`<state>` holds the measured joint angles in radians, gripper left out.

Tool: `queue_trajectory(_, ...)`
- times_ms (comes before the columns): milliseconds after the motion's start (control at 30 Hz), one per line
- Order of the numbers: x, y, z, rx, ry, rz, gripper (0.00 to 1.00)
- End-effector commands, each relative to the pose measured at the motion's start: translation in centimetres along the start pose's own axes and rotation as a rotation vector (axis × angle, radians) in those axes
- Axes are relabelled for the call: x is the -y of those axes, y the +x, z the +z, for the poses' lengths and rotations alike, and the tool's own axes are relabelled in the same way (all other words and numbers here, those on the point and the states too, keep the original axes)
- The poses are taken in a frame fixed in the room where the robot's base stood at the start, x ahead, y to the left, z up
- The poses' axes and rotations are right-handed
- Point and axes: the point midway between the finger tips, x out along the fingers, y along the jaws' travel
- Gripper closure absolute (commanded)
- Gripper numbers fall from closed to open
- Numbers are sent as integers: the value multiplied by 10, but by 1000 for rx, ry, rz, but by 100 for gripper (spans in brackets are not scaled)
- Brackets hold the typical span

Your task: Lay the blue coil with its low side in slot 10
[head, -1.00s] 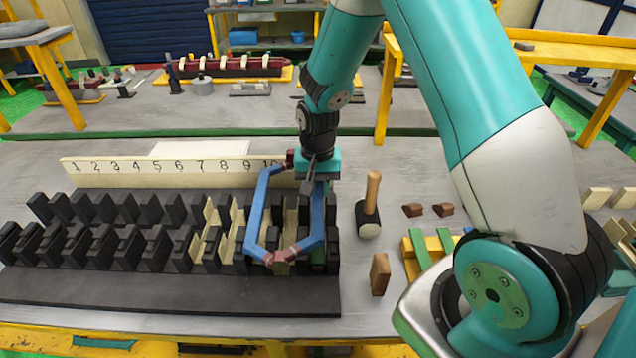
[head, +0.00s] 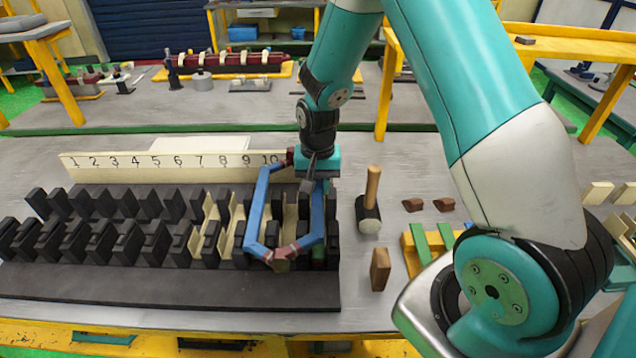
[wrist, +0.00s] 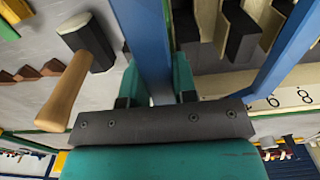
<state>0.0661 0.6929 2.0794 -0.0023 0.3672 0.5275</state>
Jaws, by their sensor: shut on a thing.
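The blue coil (head: 256,207) is a six-sided loop with dark red bands at its ends. It lies over the right end of the black slotted stator block (head: 150,285). My gripper (head: 318,182) is shut on the coil's right side, which also shows between the jaws in the wrist view (wrist: 143,45). The coil's left side runs below the 9 and 10 on the number board (head: 165,168). I cannot tell whether either side sits down inside a slot. Pale liners (head: 226,222) show in several slots near the coil.
A brown wooden block (head: 380,269), small brown wedges (head: 428,204) and a yellow stand with green strips (head: 428,243) are further right. The table front right of the block has some free room.

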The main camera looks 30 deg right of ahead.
Motion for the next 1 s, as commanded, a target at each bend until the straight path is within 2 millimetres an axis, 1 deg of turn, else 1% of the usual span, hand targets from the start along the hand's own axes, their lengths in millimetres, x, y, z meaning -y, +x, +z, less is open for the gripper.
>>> queue_trajectory(700, 0, 21, 1, 0, 0, -6, 100)
queue_trajectory(1000, 0, 22, 2, 0, 0, -7, 100)
